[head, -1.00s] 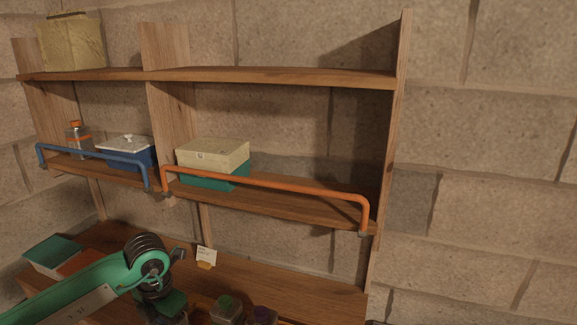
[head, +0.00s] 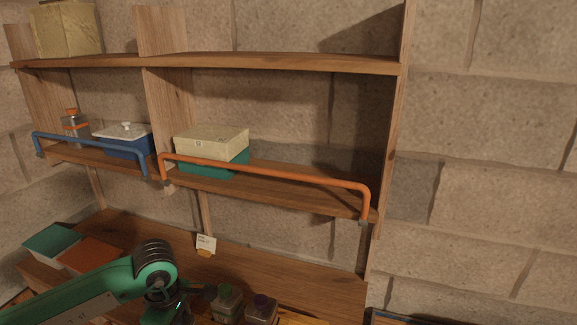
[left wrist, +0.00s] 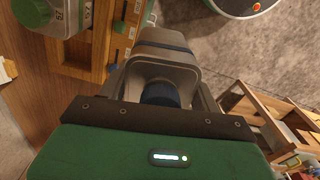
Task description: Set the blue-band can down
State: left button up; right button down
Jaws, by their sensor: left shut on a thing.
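The blue-band can (left wrist: 166,58) is grey with a dark blue band and a dark blue cap (left wrist: 160,94). It shows in the left wrist view, in front of my wrist. My left gripper (left wrist: 163,80) is shut on it, with a finger on either side. The can looks apart from the wooden rack beside it, but what is under it is hidden. In the head view my left arm reaches in at the lower left, and I cannot make out the can there. My right gripper is in neither view.
A green-capped can (head: 227,301) and a purple-capped can (head: 261,308) stand on the lower wooden shelf (head: 315,270), near my left wrist. A small card (head: 206,244) stands behind them. Orange (head: 270,178) and blue (head: 90,150) rails front the shelf above. A wooden crate (left wrist: 268,112) lies right in the wrist view.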

pick_arm(q)
jog(key=m, duration=0.3)
jog(key=shift+s+d+f, duration=0.1)
jog(key=shift+s+d, duration=0.15)
jog(key=shift+s, duration=0.15)
jog(key=m, duration=0.1)
jog(key=s+m, duration=0.1)
jog(key=m, duration=0.3)
jog(key=shift+s+d+f, duration=0.15)
jog(key=shift+d+f, duration=0.05)
jog(key=shift+d, duration=0.15)
jog(key=m, duration=0.1)
jog(key=s+m, duration=0.1)
jog(key=m, duration=0.2)
jog(key=shift+s+d+f+m, duration=0.15)
jog(key=shift+d+f+m, duration=0.05)
jog(key=shift+d+m, duration=0.1)
jog(key=shift+s+d+f+m, duration=0.1)
jog(key=shift+s+m, duration=0.15)
jog(key=shift+m, duration=0.6)
jog(key=shift+s+d+m, duration=0.1)
jog(key=shift+s+m, duration=0.1)
jog(key=shift+m, duration=0.65)
